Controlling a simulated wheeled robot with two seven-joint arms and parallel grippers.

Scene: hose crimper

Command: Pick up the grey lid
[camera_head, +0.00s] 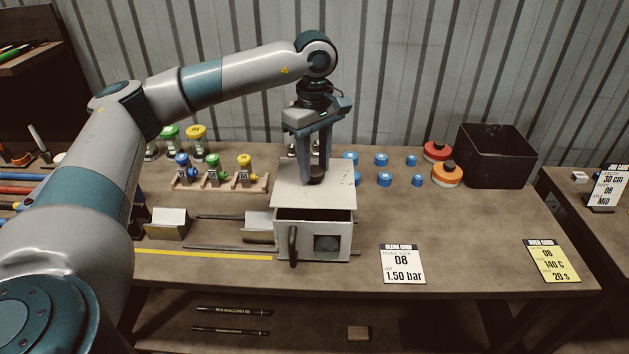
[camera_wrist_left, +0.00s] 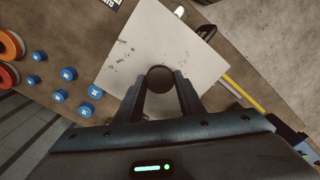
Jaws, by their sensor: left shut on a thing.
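The grey lid (camera_head: 296,188) is a flat square plate on top of a pale box-shaped oven (camera_head: 284,238). It looks slightly raised at the front, where a dark gap shows above the box front. My left gripper (camera_head: 316,178) points straight down over the lid and is shut on its dark round knob. In the left wrist view the lid (camera_wrist_left: 150,40) fills the middle, and the knob (camera_wrist_left: 160,78) sits between the fingertips of my left gripper (camera_wrist_left: 161,84). Whether the lid still touches the box at the back is hidden. My right gripper is not in view.
Several blue caps (camera_head: 381,160) lie right of the box, with red (camera_head: 436,152) and orange (camera_head: 447,176) round pieces and a black bin (camera_head: 497,157) beyond. A rack of small coloured-top bottles (camera_head: 218,183) stands left. Cards (camera_head: 402,264) lie at the front edge.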

